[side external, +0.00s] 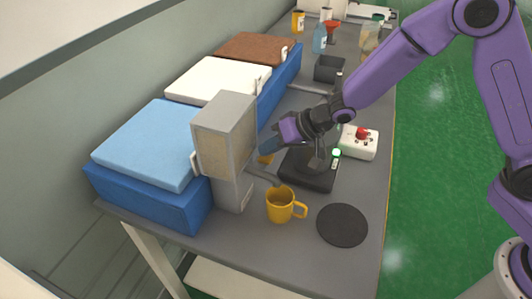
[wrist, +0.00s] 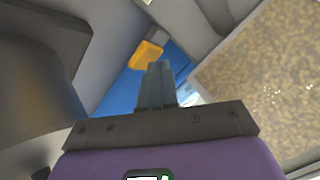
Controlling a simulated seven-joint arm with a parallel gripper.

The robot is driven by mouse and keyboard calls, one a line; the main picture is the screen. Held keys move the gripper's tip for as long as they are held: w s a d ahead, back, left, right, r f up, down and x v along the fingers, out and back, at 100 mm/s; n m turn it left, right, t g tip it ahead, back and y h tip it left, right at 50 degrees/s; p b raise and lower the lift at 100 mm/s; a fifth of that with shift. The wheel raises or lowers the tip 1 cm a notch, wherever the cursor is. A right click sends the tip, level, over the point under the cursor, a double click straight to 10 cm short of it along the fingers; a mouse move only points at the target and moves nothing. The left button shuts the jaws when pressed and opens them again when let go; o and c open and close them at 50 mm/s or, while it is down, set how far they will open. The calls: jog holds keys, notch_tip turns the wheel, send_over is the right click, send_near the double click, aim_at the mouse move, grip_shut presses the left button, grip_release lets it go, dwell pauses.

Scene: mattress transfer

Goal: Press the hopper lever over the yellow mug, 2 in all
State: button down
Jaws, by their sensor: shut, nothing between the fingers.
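The hopper (side external: 222,140) is a tall grey box with a tan, grainy front on a grey stand. Its front fills the right of the wrist view (wrist: 265,75). A yellow-orange lever (side external: 265,159) juts out beside it and also shows in the wrist view (wrist: 146,54). The yellow mug (side external: 280,206) stands upright on the table by the hopper's foot, handle to the right. My gripper (side external: 264,147) is shut and empty, its fingertips (wrist: 159,66) close by the lever. I cannot tell whether they touch it. The mug's inside is not clear.
A black disc (side external: 342,225) lies front right. Blue bins (side external: 150,200) line the left. Bottles and containers stand at the back.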

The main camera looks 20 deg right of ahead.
aim_at(270, 157)
jog(key=shift+f, duration=0.55)
dwell(0.4)
jog(key=shift+r, duration=1.6)
jog(key=shift+r, duration=0.1)
jog(key=shift+r, duration=2.45)
